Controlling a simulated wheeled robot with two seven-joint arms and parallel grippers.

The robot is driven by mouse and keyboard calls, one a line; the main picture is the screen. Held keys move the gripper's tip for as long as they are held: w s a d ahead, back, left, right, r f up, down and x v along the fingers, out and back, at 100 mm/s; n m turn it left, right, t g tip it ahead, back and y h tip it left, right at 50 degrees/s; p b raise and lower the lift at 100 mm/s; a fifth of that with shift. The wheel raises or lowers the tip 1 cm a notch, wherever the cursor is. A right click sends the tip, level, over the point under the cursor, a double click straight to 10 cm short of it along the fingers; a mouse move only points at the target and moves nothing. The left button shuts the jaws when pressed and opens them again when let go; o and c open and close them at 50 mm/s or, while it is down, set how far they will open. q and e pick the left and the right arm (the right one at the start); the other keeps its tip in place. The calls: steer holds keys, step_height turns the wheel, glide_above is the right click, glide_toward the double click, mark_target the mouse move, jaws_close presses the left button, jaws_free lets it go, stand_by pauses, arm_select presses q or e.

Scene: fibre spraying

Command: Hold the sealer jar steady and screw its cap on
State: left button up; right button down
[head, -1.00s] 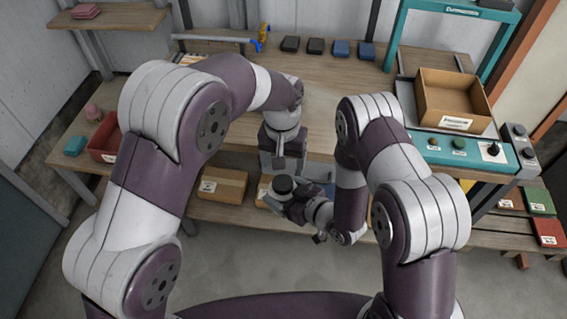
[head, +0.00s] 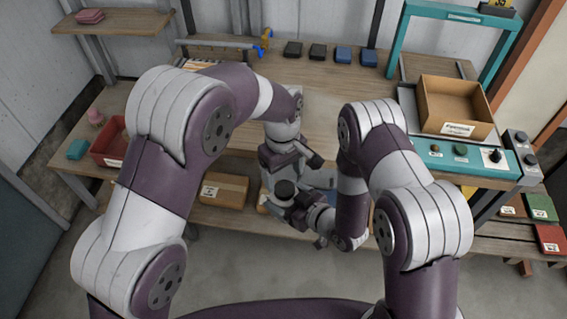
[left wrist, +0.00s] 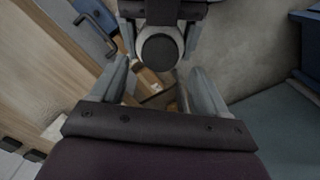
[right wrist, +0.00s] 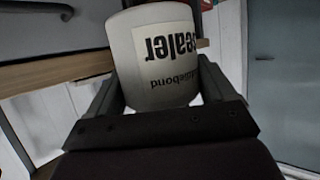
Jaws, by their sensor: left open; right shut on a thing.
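The sealer jar (right wrist: 165,55) is a white cylinder with a "sealer" label, which appears upside down in the right wrist view. My right gripper (right wrist: 163,88) is shut around its sides. In the head view the jar is small and partly hidden by my right gripper (head: 298,207). A dark round cap (head: 284,187) sits on top of the jar; I cannot tell how tightly. The cap (left wrist: 158,49) also shows in the left wrist view, ringed by the pale jar. My left gripper (left wrist: 158,72) is open and empty, with the cap just beyond its fingertips. In the head view my left gripper (head: 290,160) is close behind the cap.
The wooden workbench (head: 320,100) stands beyond my arms, with several small dark and blue boxes at its back. An open cardboard box (head: 455,105) and a teal button panel (head: 465,152) are at the right. A red bin (head: 110,143) is at the left. A carton (head: 218,190) lies on the lower shelf.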

mark_target(285, 188)
arm_select(q)
steer(key=shift+f, duration=2.4)
steer(key=c, duration=1.1)
steer(key=m, duration=0.3)
steer(key=shift+m, duration=0.4)
steer(key=m, duration=0.6)
steer(key=shift+d, duration=0.1)
steer(key=o, duration=1.2)
